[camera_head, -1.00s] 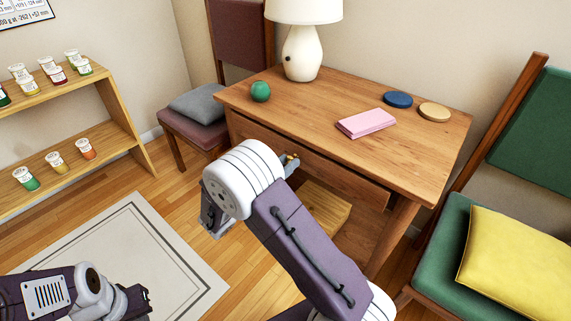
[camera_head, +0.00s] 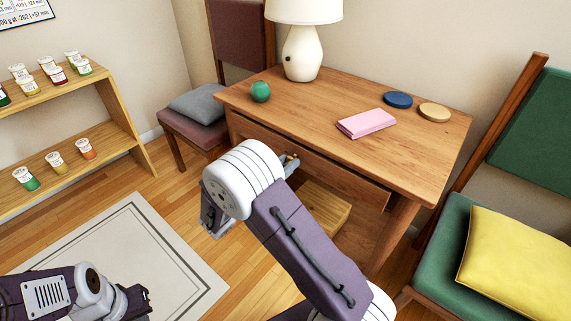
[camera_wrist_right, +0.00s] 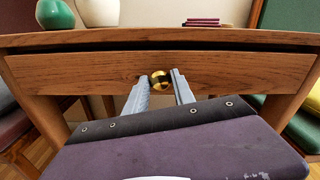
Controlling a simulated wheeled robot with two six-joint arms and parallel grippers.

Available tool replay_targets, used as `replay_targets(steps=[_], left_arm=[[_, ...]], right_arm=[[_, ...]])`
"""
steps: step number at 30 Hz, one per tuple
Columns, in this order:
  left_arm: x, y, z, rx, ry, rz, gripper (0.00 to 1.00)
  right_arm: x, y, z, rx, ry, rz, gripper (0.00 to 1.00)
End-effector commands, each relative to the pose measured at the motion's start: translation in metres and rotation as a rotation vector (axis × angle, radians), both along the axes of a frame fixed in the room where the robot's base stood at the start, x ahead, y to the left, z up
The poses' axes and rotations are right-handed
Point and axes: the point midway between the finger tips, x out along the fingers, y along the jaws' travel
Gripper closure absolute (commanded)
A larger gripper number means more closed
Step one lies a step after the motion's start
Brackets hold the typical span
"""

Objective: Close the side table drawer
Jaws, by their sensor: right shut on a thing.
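The wooden side table (camera_head: 400,150) stands against the wall. Its drawer (camera_head: 345,178) has a plain wooden front, which also shows in the right wrist view (camera_wrist_right: 230,72). A dark gap runs between the drawer front's top edge and the tabletop; how far the drawer stands out is hard to tell. My right gripper (camera_wrist_right: 160,84) is at the drawer front, with its two fingers on either side of the round brass knob (camera_wrist_right: 161,79), shut on it. In the head view my right arm hides part of the drawer. My left gripper (camera_head: 140,298) is low at the left, away from the table; its fingers are unclear.
Chairs with a grey cushion (camera_head: 198,103) and a yellow cushion (camera_head: 515,255) flank the table.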

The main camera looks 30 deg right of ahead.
Motion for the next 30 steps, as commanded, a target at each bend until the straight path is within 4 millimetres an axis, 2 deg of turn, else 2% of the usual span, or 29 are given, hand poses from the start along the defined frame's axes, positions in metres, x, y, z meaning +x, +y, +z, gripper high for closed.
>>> replay_targets(steps=[8, 17, 26, 27, 29, 30], left_arm=[[0.0, 0.0, 0.0, 0.0, 0.0, 0.0, 1.0], [0.0, 0.0, 0.019, 0.0, 0.0, 0.0, 1.0], [0.0, 0.0, 0.018, 0.0, 0.0, 0.0, 1.0], [0.0, 0.0, 0.018, 0.0, 0.0, 0.0, 1.0], [0.0, 0.0, 0.018, 0.0, 0.0, 0.0, 1.0], [0.0, 0.0, 0.018, 0.0, 0.0, 0.0, 1.0]], right_arm=[[0.0, -0.001, -0.001, 0.001, 0.002, -0.001, 1.0], [0.014, -0.036, 0.002, 0.0, 0.002, -0.003, 1.0], [0.017, -0.039, 0.001, -0.001, -0.003, -0.001, 1.0], [0.016, -0.039, 0.001, -0.001, -0.003, -0.001, 0.64], [0.016, -0.039, 0.001, -0.001, -0.003, -0.002, 0.48], [0.016, -0.039, 0.001, -0.001, -0.001, -0.001, 0.48]])
